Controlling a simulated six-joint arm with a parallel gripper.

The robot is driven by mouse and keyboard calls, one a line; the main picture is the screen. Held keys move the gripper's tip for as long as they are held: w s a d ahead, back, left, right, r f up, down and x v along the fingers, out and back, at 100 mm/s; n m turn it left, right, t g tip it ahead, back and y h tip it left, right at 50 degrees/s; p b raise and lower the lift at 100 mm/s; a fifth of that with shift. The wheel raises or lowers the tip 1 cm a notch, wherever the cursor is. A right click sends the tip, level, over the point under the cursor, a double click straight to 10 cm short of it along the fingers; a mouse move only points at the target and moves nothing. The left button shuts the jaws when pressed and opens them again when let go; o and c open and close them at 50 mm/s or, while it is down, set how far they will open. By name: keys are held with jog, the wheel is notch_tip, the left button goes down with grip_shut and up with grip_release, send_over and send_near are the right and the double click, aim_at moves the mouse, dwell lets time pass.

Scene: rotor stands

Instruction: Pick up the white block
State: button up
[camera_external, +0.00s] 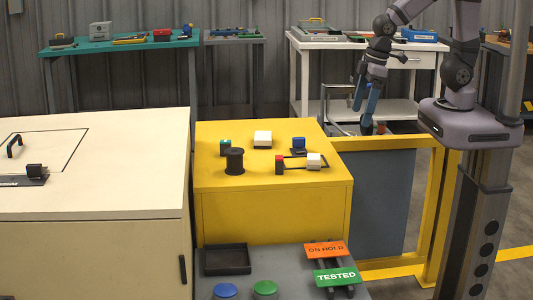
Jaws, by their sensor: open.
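A white block (262,139) sits on top of the yellow cabinet (272,218), toward its back. A second whitish block (314,160) sits at the right end of a dark flat frame (298,166) near the cabinet's right edge; it has a darker part below it. My gripper (365,112) hangs in the air to the right of the yellow cabinet, pointing down. It is open, apart from both white blocks, and nothing shows between its fingers.
A black spool (235,161), a green-topped dark block (225,146), a blue block (298,143) and a red-topped block (279,164) stand around the white blocks. A yellow-framed barrier (438,210) stands right of the cabinet. A black tray (227,259) lies in front.

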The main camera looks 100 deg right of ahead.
jog(key=w+d+t+b, duration=0.1)
jog(key=w+d+t, duration=0.3)
jog(key=w, duration=0.3)
jog(key=w+d+m+t+h+b, duration=0.1)
jog(key=w+d+t, duration=0.25)
jog(key=w, duration=0.35)
jog(key=w+d+t+b, duration=0.1)
jog(key=w+d+t, duration=0.2)
jog(key=w+d, duration=0.3)
send_near(262, 135)
jog(key=shift+w+d+f, duration=0.1)
jog(key=shift+w+d, duration=0.15)
jog(key=shift+w, duration=0.35)
jog(key=shift+w+d, duration=0.2)
jog(key=shift+w, duration=0.4)
jog(key=shift+f, duration=0.6)
jog(key=shift+p+x, duration=0.6)
jog(key=shift+x, duration=0.5)
jog(key=shift+w+a+f+p, duration=0.15)
jog(key=shift+w+p, duration=0.25)
jog(key=shift+w, duration=0.2)
jog(key=shift+a+p+x, duration=0.2)
jog(key=shift+p+x, duration=0.45)
jog(key=shift+x, duration=1.3)
jog(key=shift+d, duration=0.15)
jog(key=shift+t, duration=0.25)
jog(key=c, duration=1.2)
